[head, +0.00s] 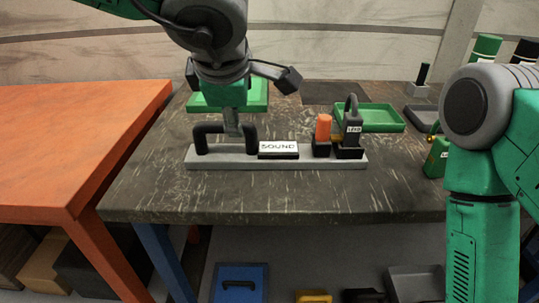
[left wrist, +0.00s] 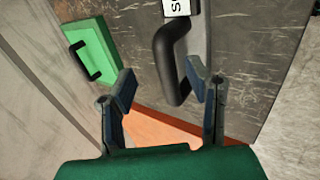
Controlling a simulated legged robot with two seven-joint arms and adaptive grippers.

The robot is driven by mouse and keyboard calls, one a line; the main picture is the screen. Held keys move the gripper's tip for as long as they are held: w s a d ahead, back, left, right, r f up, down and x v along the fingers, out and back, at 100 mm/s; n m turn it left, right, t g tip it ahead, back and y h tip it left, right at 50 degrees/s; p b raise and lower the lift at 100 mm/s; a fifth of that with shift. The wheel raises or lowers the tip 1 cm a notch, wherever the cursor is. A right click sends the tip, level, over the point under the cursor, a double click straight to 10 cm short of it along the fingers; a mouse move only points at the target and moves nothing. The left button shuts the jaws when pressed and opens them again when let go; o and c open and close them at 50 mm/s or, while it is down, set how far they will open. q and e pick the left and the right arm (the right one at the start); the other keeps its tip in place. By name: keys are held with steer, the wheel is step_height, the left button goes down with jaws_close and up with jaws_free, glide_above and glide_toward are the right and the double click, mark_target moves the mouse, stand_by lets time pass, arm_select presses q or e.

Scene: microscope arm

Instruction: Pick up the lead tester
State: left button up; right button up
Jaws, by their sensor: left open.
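A small dark device with a grey looped top and a white label that seems to read "LEAD" (head: 353,128) stands at the right end of a grey rack (head: 225,163); I take it for the lead tester. An orange-topped piece (head: 323,130) stands just left of it. A black handle (head: 204,138) rises at the rack's left end and also shows in the left wrist view (left wrist: 172,60). My left gripper (head: 233,130) is open over this handle end, away from the tester. In the left wrist view its fingers (left wrist: 166,85) are apart, with the handle near the right finger.
A block labelled "SOUND" (head: 278,150) sits mid-rack. Green trays (head: 368,118) lie behind it on the dark table (head: 150,195). A green case (left wrist: 92,60) with a black handle shows in the left wrist view. An orange table (head: 70,130) adjoins at left. My right arm covers the right side.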

arm_select(q)
steer(key=b+x, duration=0.1)
steer(key=x, duration=0.1)
steer(key=b+x, duration=0.1)
steer(key=x, duration=0.2)
steer(key=shift+s+f, duration=0.15)
steer(key=shift+s, duration=0.15)
jaws_close()
steer(key=shift+r, duration=0.75)
step_height(320, 180, up, 17)
steer(key=p, duration=0.7)
steer(key=shift+f+b, duration=2.85)
steer(key=shift+f, duration=5.95)
